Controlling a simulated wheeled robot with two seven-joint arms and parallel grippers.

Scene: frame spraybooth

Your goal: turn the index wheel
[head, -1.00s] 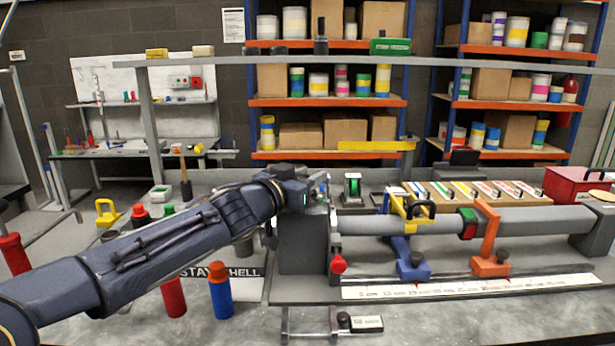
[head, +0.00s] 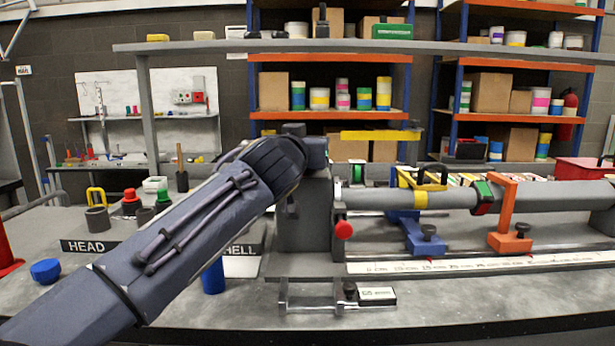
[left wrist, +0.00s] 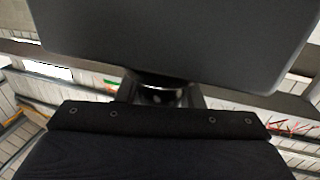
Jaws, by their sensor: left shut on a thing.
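The grey headstock block (head: 302,215) stands on the bench at the left end of a long grey tube (head: 375,198). My left arm comes in from the left, and my left gripper (head: 314,152) is at the top of this block. In the left wrist view, a dark panel fills the top and my dark gripper body (left wrist: 160,140) the bottom. A small dark round part (left wrist: 160,95) shows between them, where my gripper is shut. The index wheel itself is mostly hidden, and its angle cannot be told. My right gripper is not in view.
A red knob (head: 344,230) sticks out beside the block. Blue (head: 425,238) and orange (head: 509,225) supports stand along the tube. A white scale (head: 480,263) lies in front. A blue bottle (head: 213,277) stands close below my arm. A grey overhead rail (head: 350,46) crosses above.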

